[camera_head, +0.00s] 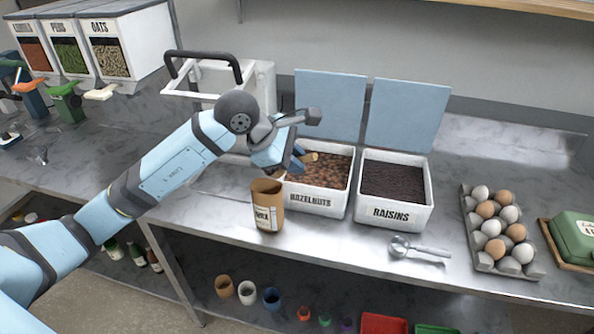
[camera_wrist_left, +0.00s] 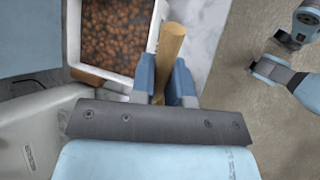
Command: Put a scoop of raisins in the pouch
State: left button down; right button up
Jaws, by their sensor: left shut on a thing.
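The kraft-brown pouch (camera_head: 267,207) stands upright with its mouth open, left of the hazelnut bin. The raisins bin (camera_head: 396,213) is full of dark raisins, its lid (camera_head: 407,115) raised. A metal scoop (camera_head: 405,246) lies on the counter in front of it. My left gripper (camera_head: 300,155) is above the hazelnut bin's left side, behind the pouch.
The hazelnut bin (camera_head: 317,203) stands beside the raisins bin, lid raised. An egg carton (camera_head: 490,262) and a green carton (camera_head: 577,240) stand at the right. Labelled dispensers (camera_head: 147,43) stand at back left. Jars (camera_head: 248,291) sit on the shelf below.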

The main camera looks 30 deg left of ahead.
pick_arm(q)
jog(key=b, duration=0.2)
jog(key=t+b, duration=0.1)
jog(key=b, duration=0.1)
jog(key=shift+s+a+f+h, duration=0.2)
jog(key=shift+s+f+h, duration=0.1)
jog(key=shift+h, duration=0.1)
jog(key=t+h+b, duration=0.1)
jog(key=b, duration=0.3)
jog(key=s+a+r+t+h+b, duration=0.1)
jog(key=t+b, duration=0.1)
jog(key=b, duration=0.3)
jog(key=s+t+b, duration=0.1)
jog(key=b, duration=0.3)
jog(key=shift+s+a+r+h, duration=0.2)
jog(key=shift+s+r+h, duration=0.05)
jog(key=shift+h, duration=0.15)
pick_arm(e)
notch_tip(320, 180, down, 6)
jog(key=w+a+t+y, duration=0.1)
jog(key=a, duration=0.1)
jog(key=shift+w+a+f, duration=0.2)
jog(key=shift+w, duration=0.15)
pick_arm(q)
notch_tip(320, 180, up, 5)
jog(key=p, duration=0.2)
jog(key=shift+p, duration=0.35)
pick_arm(e)
notch_tip(320, 180, up, 3)
jog(key=shift+r, duration=0.1)
